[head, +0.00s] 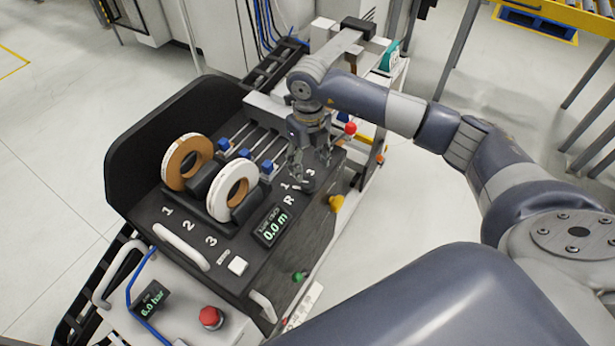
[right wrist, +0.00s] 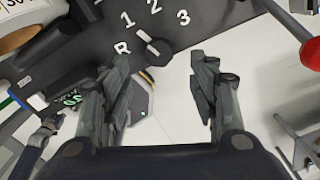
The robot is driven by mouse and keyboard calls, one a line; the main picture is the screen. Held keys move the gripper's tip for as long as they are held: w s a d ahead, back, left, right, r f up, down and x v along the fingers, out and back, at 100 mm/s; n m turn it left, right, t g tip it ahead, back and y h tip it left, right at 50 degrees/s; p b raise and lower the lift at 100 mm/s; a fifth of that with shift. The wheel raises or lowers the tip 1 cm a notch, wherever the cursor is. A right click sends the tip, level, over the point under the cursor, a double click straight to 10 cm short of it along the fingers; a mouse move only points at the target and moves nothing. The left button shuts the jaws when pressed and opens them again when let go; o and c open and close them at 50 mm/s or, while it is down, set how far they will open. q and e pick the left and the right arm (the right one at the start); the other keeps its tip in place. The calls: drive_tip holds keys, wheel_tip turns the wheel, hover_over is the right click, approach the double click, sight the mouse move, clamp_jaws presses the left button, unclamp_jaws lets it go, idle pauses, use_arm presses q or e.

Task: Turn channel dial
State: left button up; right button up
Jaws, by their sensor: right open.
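The channel dial (head: 306,185) is a small dark knob on the black panel of the machine, with white labels around it. In the right wrist view the dial (right wrist: 157,48) has a white pointer mark angled up-left, roughly toward the 1; R, 1, 2 and 3 are printed around it. My right gripper (head: 311,160) is open and empty, pointing down above the dial. In the right wrist view its fingers (right wrist: 161,72) are spread apart, with the dial beyond the gap between them and not visibly touched. My left gripper is out of view.
Two edge-band rolls (head: 188,162) (head: 232,191) stand on the panel left of the gripper. A display (head: 271,226) reads 0.0 m. A red ball knob (head: 351,128) is close right of the gripper. A yellow knob (head: 336,202) and a red button (head: 211,317) are nearer the front.

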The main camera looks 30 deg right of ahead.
sight(309, 182)
wheel_tip(309, 182, down, 8)
drive_tip(key=shift+r+p, duration=0.15)
drive_tip(key=shift+p, duration=0.5)
drive_tip(key=c, duration=1.1)
